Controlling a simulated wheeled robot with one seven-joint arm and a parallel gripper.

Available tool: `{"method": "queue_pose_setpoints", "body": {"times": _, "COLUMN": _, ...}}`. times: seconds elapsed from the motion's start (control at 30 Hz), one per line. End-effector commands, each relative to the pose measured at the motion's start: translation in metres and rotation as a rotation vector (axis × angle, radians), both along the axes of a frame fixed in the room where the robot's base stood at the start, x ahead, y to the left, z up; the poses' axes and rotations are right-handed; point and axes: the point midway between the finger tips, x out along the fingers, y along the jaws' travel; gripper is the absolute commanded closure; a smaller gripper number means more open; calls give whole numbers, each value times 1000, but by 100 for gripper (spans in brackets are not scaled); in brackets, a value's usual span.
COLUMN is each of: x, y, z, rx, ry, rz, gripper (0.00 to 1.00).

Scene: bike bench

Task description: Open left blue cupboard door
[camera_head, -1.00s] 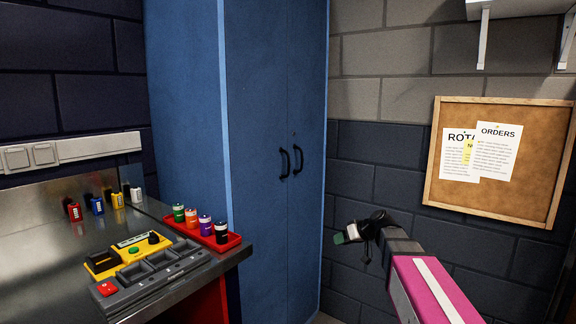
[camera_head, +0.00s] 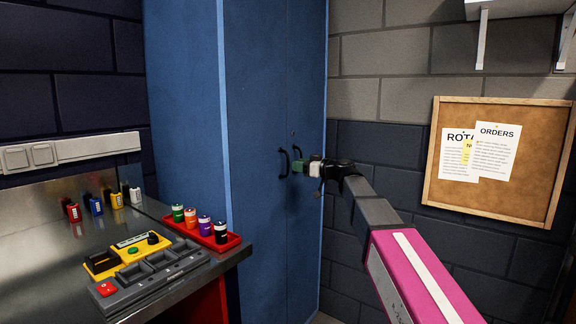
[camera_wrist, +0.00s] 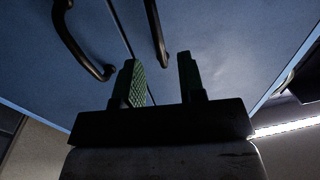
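The tall blue cupboard (camera_head: 262,60) stands in the corner with both doors shut. The left blue cupboard door (camera_head: 256,230) has a black curved handle (camera_head: 284,163); it also shows in the wrist view (camera_wrist: 78,42). The right door's handle (camera_wrist: 157,32) is close beside it and is mostly hidden behind my gripper in the head view. My gripper (camera_head: 303,168) is at handle height, in front of the right door. In the wrist view its green-padded fingers (camera_wrist: 162,82) are apart with nothing between them. Both handles lie beyond the fingertips, the left door's handle to the left.
A metal bench (camera_head: 50,262) at left holds a red tray (camera_head: 232,240) with small bottles and a yellow and grey tool holder (camera_head: 128,255). A cork board (camera_head: 507,203) hangs on the right wall. The space before the doors looks clear.

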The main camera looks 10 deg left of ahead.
Motion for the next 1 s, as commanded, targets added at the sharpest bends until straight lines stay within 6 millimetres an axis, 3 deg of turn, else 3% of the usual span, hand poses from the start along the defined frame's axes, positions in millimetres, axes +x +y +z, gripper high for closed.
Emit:
{"method": "queue_pose_setpoints", "body": {"times": 0.1, "x": 8, "y": 22, "z": 0, "rx": -1, "ry": 0, "rz": 2, "gripper": 63}}
{"method": "queue_pose_setpoints", "body": {"times": 0.3, "x": 14, "y": 44, "z": 0, "rx": -1, "ry": 1, "rz": 1, "gripper": 63}}
{"method": "queue_pose_setpoints", "body": {"times": 0.73, "x": 15, "y": 52, "z": 0, "rx": -1, "ry": 1, "rz": -1, "gripper": 63}}
{"method": "queue_pose_setpoints", "body": {"times": 0.87, "x": 15, "y": 52, "z": 0, "rx": -1, "ry": 1, "rz": 0, "gripper": 100}}
{"method": "queue_pose_setpoints", "body": {"times": 1.0, "x": 15, "y": 52, "z": 0, "rx": -1, "ry": 1, "rz": 0, "gripper": 100}}
